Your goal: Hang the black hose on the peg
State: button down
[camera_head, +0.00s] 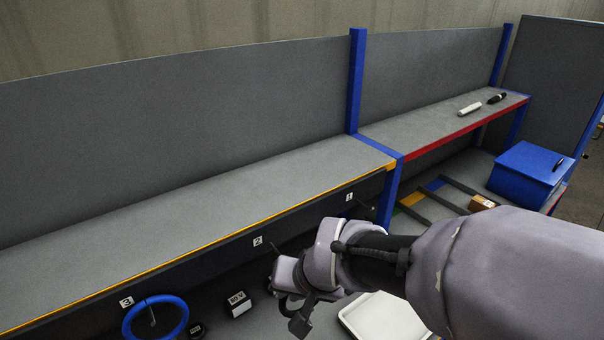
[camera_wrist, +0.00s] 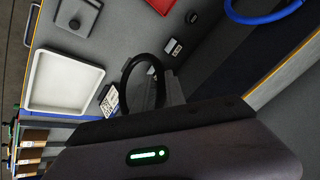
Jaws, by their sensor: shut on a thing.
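The black hose (camera_wrist: 127,76) is a ring that shows in the wrist view, standing up from between the fingers of my gripper (camera_wrist: 163,92). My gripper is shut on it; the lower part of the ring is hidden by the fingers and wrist. In the head view my gripper (camera_head: 298,312) is at the bottom middle, in front of the shelf's front panel, and the hose is hard to make out there. Thin pegs stick out by the labels 1 (camera_head: 349,197), 2 (camera_head: 257,240) and 3 (camera_head: 127,302). The hose appears apart from them.
A blue ring (camera_head: 126,324) hangs by label 3; it also shows in the wrist view (camera_wrist: 262,20). A white tray (camera_head: 385,318) lies below my arm. Small dark blocks (camera_head: 238,304) lie on the lower surface. A blue box (camera_head: 524,176) stands at right. The upper left shelf is clear.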

jog(key=shift+w+a, duration=0.25)
jog(key=shift+a, duration=0.4)
jog(key=w+a+f+p, duration=0.2)
jog(key=w+a, duration=0.3)
jog(key=w, duration=0.3)
jog(key=shift+a+p, duration=0.4)
jog(key=shift+p, duration=0.05)
jog(key=shift+w, duration=0.1)
